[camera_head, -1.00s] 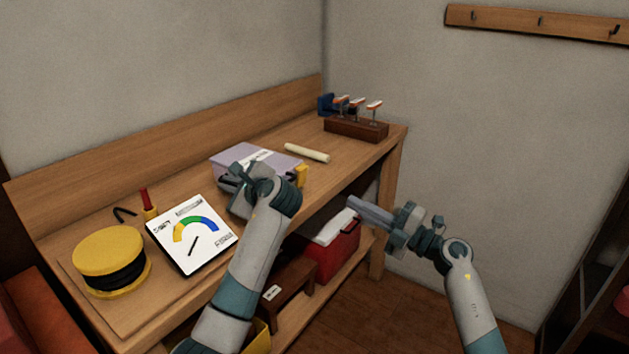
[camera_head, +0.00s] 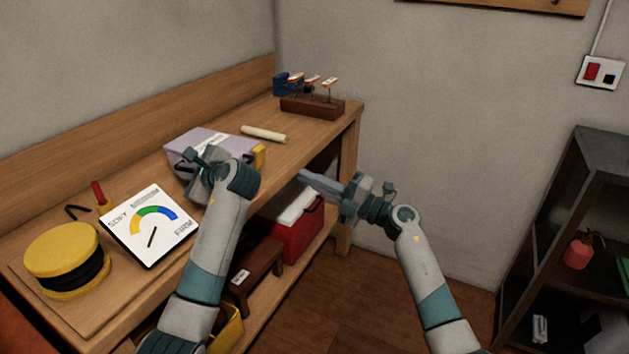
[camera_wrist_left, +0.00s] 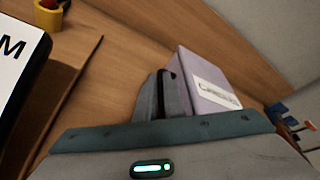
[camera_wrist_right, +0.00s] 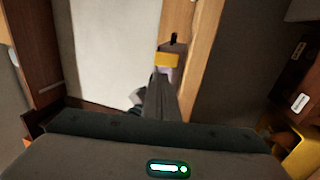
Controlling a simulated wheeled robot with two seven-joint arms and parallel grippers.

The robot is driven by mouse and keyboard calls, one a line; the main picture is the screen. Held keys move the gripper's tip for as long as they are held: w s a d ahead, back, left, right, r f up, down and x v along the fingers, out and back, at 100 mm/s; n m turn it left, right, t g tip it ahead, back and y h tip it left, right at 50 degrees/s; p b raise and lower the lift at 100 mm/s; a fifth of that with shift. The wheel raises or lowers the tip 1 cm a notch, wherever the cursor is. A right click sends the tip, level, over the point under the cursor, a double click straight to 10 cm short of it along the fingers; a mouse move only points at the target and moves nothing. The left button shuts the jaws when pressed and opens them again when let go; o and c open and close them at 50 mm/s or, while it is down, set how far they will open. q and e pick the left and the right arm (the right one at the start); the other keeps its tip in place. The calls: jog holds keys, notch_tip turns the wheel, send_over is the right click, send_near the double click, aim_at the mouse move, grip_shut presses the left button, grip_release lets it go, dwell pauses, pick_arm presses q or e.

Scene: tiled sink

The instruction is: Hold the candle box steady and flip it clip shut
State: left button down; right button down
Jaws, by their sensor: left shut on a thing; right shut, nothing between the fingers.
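The candle box (camera_head: 205,143) is lavender with a white label and sits on the bench; it also shows in the left wrist view (camera_wrist_left: 200,75). Its yellow clip (camera_head: 259,156) is on the right end and shows beyond my right fingers in the right wrist view (camera_wrist_right: 167,60). My left gripper (camera_head: 194,172) is shut on the box at its near left side; the gripped edge is mostly hidden. My right gripper (camera_head: 304,177) is shut and empty, off the bench's front edge, right of the clip and apart from it. I cannot tell whether the clip is latched.
A dial panel (camera_head: 150,225), a yellow-black round object (camera_head: 62,255) and a red-handled tool (camera_head: 99,193) are left of the box. A pale rod (camera_head: 264,133) and a wooden rack (camera_head: 312,106) are behind. A red cooler (camera_head: 297,230) stands on the lower shelf.

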aim_at(261, 153)
pick_arm(q)
jog(key=shift+f, duration=0.3)
pick_arm(e)
jog(key=x, duration=1.1)
jog(key=shift+w, duration=0.1)
jog(key=shift+a, duration=0.1)
jog(key=shift+w+a+r, duration=0.2)
jog(key=shift+a+r, duration=0.15)
pick_arm(q)
jog(key=shift+r, duration=0.15)
pick_arm(e)
jog(key=r+v, duration=0.2)
jog(key=v, duration=1.2)
jog(key=shift+d+r, duration=0.2)
jog(key=shift+r, duration=0.3)
pick_arm(q)
jog(key=c, duration=1.8)
grip_release()
